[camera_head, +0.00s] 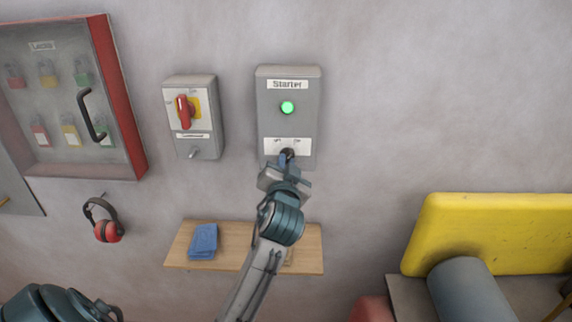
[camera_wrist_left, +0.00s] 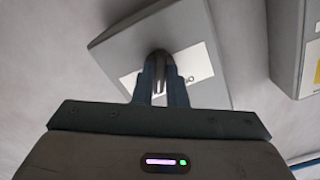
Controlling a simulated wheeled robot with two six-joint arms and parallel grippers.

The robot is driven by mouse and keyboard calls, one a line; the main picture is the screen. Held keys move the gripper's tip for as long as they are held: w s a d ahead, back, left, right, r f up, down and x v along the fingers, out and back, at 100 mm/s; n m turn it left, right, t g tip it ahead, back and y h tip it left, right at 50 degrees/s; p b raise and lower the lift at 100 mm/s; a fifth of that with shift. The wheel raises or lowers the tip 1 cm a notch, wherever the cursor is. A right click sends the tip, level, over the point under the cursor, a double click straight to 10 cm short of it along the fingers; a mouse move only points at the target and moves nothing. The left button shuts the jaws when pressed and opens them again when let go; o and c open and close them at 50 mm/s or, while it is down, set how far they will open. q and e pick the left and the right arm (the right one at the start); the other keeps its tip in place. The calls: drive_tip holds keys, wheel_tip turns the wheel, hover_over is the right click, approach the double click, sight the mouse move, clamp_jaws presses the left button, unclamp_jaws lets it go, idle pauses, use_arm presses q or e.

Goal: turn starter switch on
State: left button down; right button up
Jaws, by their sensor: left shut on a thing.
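The grey starter box (camera_head: 266,125) is on the wall, with a "Starter" label at its top and a lit green lamp (camera_head: 287,107) below it. A dark switch knob (camera_head: 288,153) is low on the box by a white label plate (camera_head: 271,146). My left gripper (camera_head: 286,160) reaches up to the knob and is shut on it. The left wrist view shows both fingers (camera_wrist_left: 161,90) on either side of the knob (camera_wrist_left: 158,60), in front of the box (camera_wrist_left: 120,40). The fingers hide part of the label. My right gripper does not show.
A grey box with a red rotary handle (camera_head: 184,111) is left of the starter. A red-framed lock cabinet (camera_head: 120,95) is further left, with red earmuffs (camera_head: 107,231) below. A wooden shelf (camera_head: 310,250) holds blue cloths (camera_head: 203,242). A yellow machine part (camera_head: 500,230) is at right.

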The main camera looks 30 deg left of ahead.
use_arm(q)
drive_tip(key=c, duration=1.6)
unclamp_jaws()
drive_tip(key=shift+r, duration=0.1)
drive_tip(key=shift+o, duration=0.7)
drive_tip(key=shift+w, duration=0.1)
drive_tip(key=p+v, duration=0.1)
drive_tip(key=v, duration=0.9)
drive_tip(key=shift+s, duration=0.4)
drive_tip(key=shift+d, duration=0.1)
